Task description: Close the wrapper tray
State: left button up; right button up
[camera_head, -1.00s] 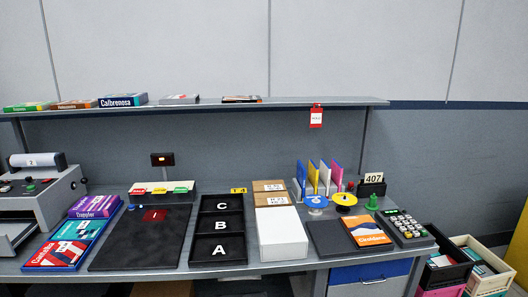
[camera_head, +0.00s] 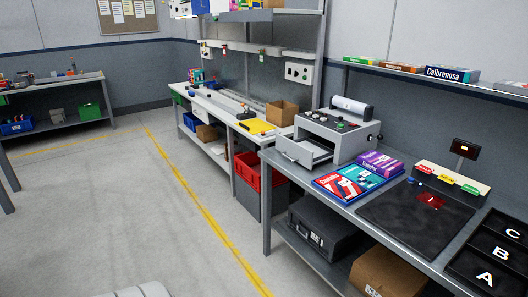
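The wrapper machine (camera_head: 338,132) is a grey box with a white roll on top and several coloured buttons on its sloped panel. It stands at the left end of the near bench. Its tray (camera_head: 300,152) sticks out of the front, pulled open toward the aisle, and looks empty. Neither of my grippers shows in this view.
Books (camera_head: 345,182) lie right of the machine, beside a dark mat (camera_head: 408,218) and a lettered black tray (camera_head: 486,276). A long bench (camera_head: 222,118) with a red crate (camera_head: 247,171) below stands behind. The floor (camera_head: 110,210) at left is clear.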

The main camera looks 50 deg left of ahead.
aim_at(306, 151)
jog(key=u, duration=1.5)
